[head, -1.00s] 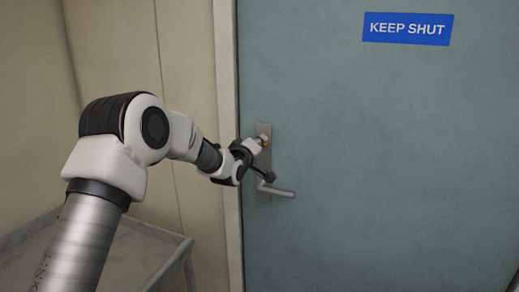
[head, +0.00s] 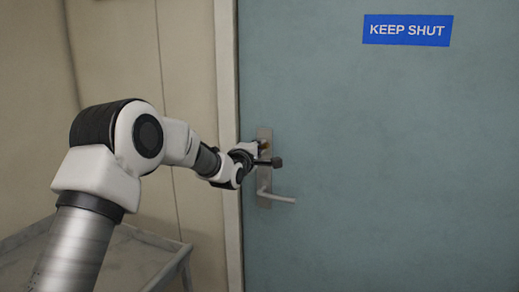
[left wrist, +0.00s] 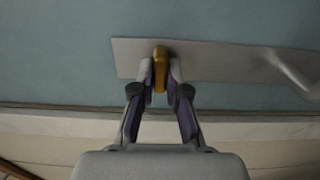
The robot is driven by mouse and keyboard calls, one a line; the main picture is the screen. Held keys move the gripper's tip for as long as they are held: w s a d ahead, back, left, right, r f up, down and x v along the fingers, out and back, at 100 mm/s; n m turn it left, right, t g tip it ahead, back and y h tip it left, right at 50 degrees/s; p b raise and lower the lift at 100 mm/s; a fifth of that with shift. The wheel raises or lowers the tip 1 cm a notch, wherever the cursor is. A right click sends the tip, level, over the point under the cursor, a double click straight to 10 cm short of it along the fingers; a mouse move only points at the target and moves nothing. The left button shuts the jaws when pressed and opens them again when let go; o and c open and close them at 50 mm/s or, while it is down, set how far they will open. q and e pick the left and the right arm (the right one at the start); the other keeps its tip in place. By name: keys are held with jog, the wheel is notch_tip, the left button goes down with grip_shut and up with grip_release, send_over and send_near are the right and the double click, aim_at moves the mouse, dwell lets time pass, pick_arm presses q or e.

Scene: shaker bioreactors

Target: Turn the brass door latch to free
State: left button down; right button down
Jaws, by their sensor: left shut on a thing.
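The brass door latch (left wrist: 160,68) sits on a grey metal plate (left wrist: 215,62) on the blue-grey door (head: 370,180). In the left wrist view my left gripper (left wrist: 160,78) is shut on the latch, one finger on each side of it. In the head view the left gripper (head: 262,150) is at the upper part of the plate and hides most of the latch; only a small brass patch shows. My right gripper is in neither view.
A lever handle (head: 276,198) sticks out to the right from the plate, just below the gripper. A blue KEEP SHUT sign (head: 407,30) is higher on the door. A grey tray-like table (head: 150,238) stands at lower left by the beige wall (head: 115,60).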

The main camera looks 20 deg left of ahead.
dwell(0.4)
pick_arm(q)
jog(key=c, duration=1.2)
grip_release()
jog(key=shift+s, duration=0.1)
jog(key=s, duration=1.1)
jog(key=shift+s+d, duration=0.3)
jog(key=shift+s, duration=0.05)
